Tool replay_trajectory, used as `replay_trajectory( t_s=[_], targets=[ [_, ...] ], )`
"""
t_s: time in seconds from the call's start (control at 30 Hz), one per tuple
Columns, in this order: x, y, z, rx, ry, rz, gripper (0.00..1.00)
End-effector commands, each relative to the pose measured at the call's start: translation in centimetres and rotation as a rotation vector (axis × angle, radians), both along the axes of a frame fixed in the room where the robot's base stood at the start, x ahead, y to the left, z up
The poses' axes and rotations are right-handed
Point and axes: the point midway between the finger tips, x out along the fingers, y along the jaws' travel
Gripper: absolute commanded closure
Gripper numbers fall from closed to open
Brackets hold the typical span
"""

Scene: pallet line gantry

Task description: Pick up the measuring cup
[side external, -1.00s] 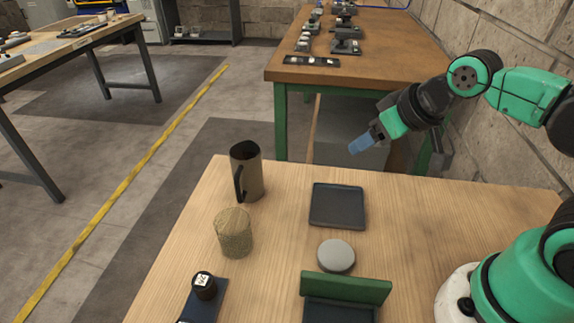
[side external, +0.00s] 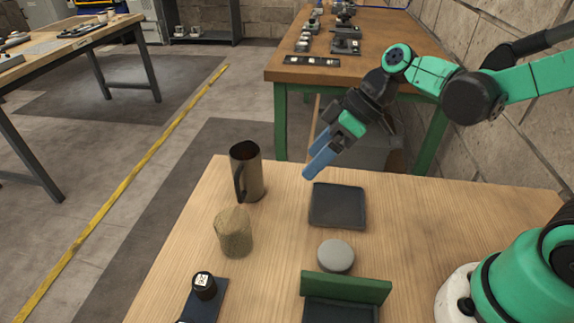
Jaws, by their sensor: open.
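The measuring cup (side external: 247,172) is a tall brownish-grey metal vessel with a dark handle on its left front side. It stands upright near the far left edge of the wooden table. My gripper (side external: 314,168) has blue fingers and is open and empty. It hangs in the air to the right of the cup, apart from it, above the table's far edge and the dark square tray (side external: 338,206). The fingers point down and to the left.
A woven tan cylinder (side external: 234,233) stands just in front of the cup. A round grey disc (side external: 336,256) lies near a green-backed black holder (side external: 345,289). The right side of the wooden table (side external: 430,220) is clear.

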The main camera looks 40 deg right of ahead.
Motion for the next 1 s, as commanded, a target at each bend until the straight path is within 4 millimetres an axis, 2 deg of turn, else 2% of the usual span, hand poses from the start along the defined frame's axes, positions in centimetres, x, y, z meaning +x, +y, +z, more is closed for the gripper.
replay_trajectory(
  t_s=[0.03, 0.2, 0.4, 0.57, 0.8, 1.0],
  targets=[
    [0.7, 0.6, -0.4, 0.051, -0.023, 0.090, 0.13],
    [1.7, 2.4, -1.6, 0.238, -0.177, 0.407, 0.13],
    [1.7, 3.3, -2.7, 0.399, -0.379, 0.643, 0.13],
    [1.6, 3.7, -3.1, 0.447, -0.456, 0.709, 0.13],
    [1.5, 7.6, -4.6, 0.452, -0.461, 0.720, 0.13],
    [1.5, 9.6, -5.5, 0.449, -0.461, 0.714, 0.13]
  ],
)
